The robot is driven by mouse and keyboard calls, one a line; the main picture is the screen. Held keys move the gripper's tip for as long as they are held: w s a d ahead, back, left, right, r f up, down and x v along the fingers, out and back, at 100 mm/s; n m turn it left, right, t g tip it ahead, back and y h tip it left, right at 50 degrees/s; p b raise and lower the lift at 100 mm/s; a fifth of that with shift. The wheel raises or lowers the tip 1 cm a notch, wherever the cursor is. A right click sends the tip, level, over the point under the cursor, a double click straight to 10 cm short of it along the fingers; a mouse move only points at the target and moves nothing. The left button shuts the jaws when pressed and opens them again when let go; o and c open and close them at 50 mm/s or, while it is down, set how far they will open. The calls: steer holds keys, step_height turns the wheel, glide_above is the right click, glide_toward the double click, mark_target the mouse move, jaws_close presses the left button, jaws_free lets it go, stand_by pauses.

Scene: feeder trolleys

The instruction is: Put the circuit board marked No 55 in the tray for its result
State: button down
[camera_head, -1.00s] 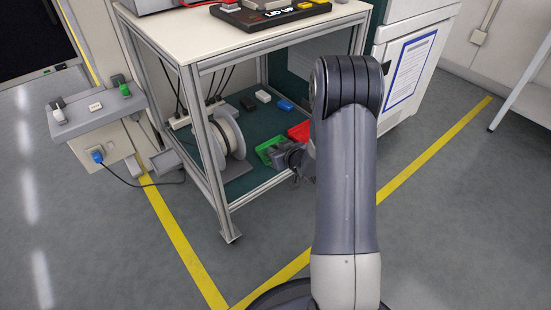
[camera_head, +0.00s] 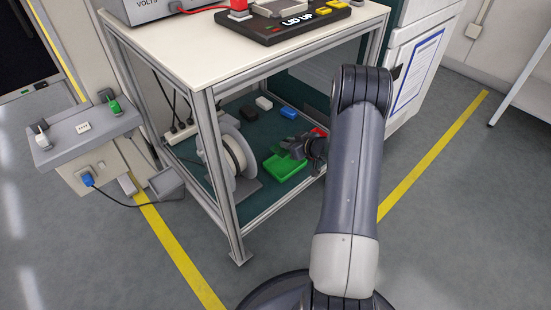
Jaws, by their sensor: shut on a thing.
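My gripper (camera_head: 299,149) reaches into the space over the lower shelf of the trolley, beside the back right of a green tray (camera_head: 287,169). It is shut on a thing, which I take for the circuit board. The board is too small and hidden to make out, and its number cannot be read. A red tray (camera_head: 319,132) lies behind the gripper, mostly hidden by my wrist and arm. The green tray looks empty where it shows.
The trolley's worktop (camera_head: 225,52) and front post (camera_head: 220,175) stand close to my arm. A cable reel (camera_head: 232,155) is left of the green tray. A blue box (camera_head: 289,113) and a white box (camera_head: 264,103) lie behind. Floor in front is clear.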

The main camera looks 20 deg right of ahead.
mark_target(287, 168)
steer(key=shift+w+f, duration=0.25)
step_height(287, 168, down, 9)
steer(key=b, duration=0.4)
steer(key=shift+f+b, duration=0.2)
steer(key=shift+b, duration=0.15)
steer(key=shift+f, duration=0.1)
steer(key=shift+f, duration=0.15)
steer(key=c, duration=1.3)
jaws_free()
